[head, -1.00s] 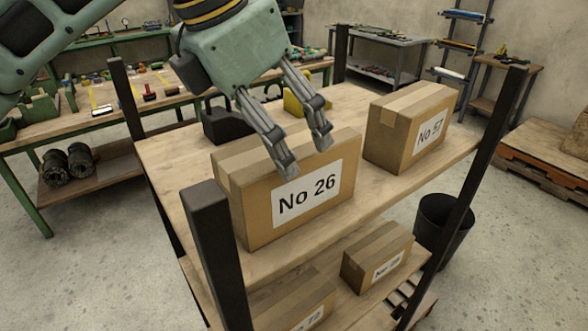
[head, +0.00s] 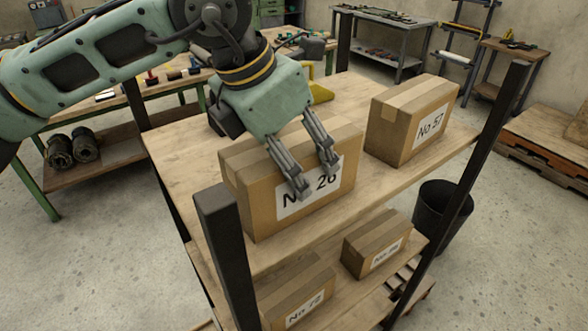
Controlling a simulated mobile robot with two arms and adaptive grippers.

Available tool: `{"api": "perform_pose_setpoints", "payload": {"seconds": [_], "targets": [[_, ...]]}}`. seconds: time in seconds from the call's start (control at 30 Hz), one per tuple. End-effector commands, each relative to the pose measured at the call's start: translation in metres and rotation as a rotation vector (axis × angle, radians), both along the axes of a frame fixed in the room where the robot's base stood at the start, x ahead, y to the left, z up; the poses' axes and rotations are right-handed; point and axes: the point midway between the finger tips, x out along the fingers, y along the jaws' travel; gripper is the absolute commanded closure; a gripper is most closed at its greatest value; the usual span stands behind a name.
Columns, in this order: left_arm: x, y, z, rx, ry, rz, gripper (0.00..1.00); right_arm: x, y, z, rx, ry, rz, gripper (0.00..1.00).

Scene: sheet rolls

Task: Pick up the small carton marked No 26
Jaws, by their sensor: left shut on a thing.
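The carton marked No 26 (head: 262,207) stands upright on the top board of the shelf unit, at its near left side. It is brown cardboard with a white label on its front. My left gripper (head: 315,180) reaches down over the carton's top edge and is shut on it. Its grey fingers lie across the front and hide part of the label. The far side of the grip is hidden. I see no gap between the carton and the board. My right gripper is not in view.
A carton marked No 57 (head: 400,125) stands to the right on the same board. Black posts (head: 224,250) rise at the board's corners. Smaller cartons (head: 377,245) sit on the lower shelf. A yellow object (head: 320,93) and a dark one lie behind.

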Motion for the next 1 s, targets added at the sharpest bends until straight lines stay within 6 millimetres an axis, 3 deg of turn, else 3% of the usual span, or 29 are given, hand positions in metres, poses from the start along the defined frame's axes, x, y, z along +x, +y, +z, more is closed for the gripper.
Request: {"api": "perform_pose_setpoints", "payload": {"seconds": [0.67,1.0], "targets": [[-0.0001,-0.0001,0.0005,0.0,0.0,0.0,0.96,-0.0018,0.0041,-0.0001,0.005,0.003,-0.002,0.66],[0.0007,-0.0009,0.0054,-0.006,-0.006,0.0,0.97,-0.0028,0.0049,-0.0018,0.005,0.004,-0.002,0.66]]}}
